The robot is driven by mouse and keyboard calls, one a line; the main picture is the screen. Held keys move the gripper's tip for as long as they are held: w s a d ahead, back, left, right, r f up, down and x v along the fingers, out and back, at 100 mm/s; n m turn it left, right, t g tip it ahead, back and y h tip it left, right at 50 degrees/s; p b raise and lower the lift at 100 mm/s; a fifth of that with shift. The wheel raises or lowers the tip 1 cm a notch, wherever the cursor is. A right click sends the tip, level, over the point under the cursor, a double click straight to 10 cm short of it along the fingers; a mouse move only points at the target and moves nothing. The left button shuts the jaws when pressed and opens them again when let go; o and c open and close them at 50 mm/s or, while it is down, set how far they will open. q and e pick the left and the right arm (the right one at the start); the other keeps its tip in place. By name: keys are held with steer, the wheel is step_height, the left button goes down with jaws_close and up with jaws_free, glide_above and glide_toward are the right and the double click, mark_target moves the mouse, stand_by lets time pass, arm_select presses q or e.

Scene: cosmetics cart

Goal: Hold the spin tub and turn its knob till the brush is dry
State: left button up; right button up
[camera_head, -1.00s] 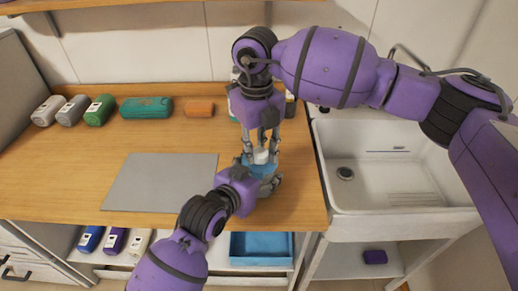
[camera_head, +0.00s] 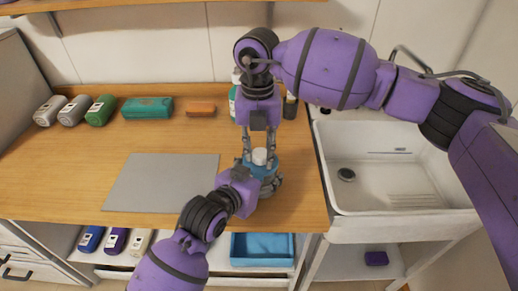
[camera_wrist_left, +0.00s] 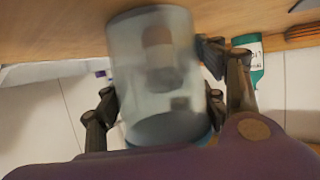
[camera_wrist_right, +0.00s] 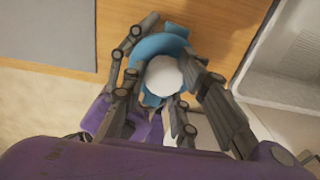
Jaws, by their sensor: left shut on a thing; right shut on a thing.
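The spin tub has a blue lid (camera_head: 266,169) and a round white knob (camera_head: 260,157) on top. It stands near the counter's right front part. In the left wrist view its clear wall (camera_wrist_left: 125,75) shows, with a blurred brownish brush (camera_wrist_left: 160,58) inside. My left gripper (camera_wrist_left: 160,100) is shut on the tub, with fingers on both sides of it. My right gripper (camera_head: 258,154) comes from above and is shut on the knob. In the right wrist view the knob (camera_wrist_right: 164,75) sits between its fingers, above the blue lid (camera_wrist_right: 155,45). Whether the brush is wet cannot be told.
A grey mat (camera_head: 160,183) lies left of the tub. A white sink (camera_head: 385,165) is at the right. A blue tray (camera_head: 262,248) is on the shelf below.

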mark_target(258, 152)
steer(key=shift+a, duration=0.25)
steer(key=o, duration=1)
steer(key=shift+w, duration=0.1)
steer(key=shift+d, duration=0.15)
steer(key=shift+r, duration=0.1)
step_height(258, 152, up, 12)
steer(key=shift+w, duration=0.1)
